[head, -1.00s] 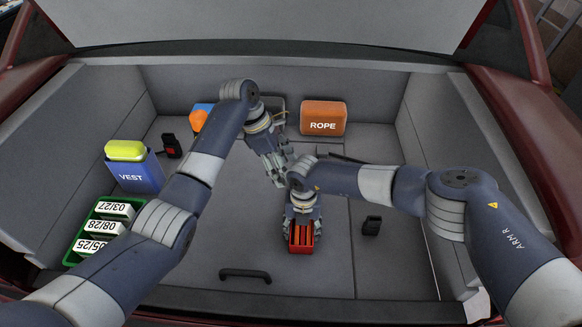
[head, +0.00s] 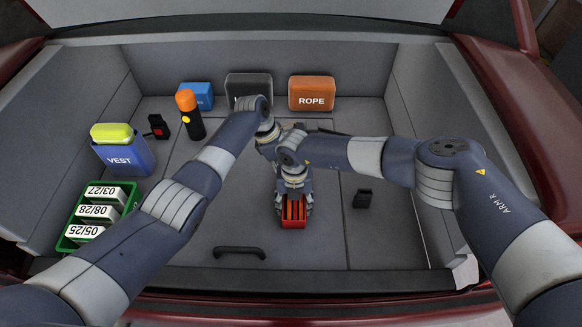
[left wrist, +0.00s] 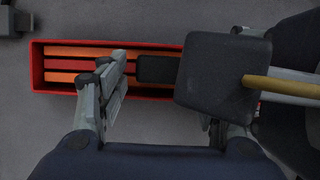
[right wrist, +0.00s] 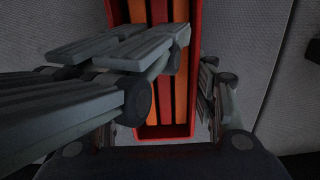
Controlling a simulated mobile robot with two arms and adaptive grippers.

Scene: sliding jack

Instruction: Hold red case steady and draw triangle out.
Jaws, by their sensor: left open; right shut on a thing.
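The red case (head: 293,223) stands on the trunk floor in the head view, open at the top. Orange and red bars of the folded triangle (right wrist: 181,85) lie inside it. My right gripper (head: 293,204) is shut on the case, its fingers at the case's sides. My left gripper (left wrist: 168,90) is open over the case, with one finger above the bars; its other fingertip is partly hidden by a dark block. In the head view my right arm mostly hides my left gripper. The left fingers cross over the case in the right wrist view.
A floor handle (head: 240,252) lies front left of the case, and a small black block (head: 362,198) stands to its right. The right floor is mostly clear.

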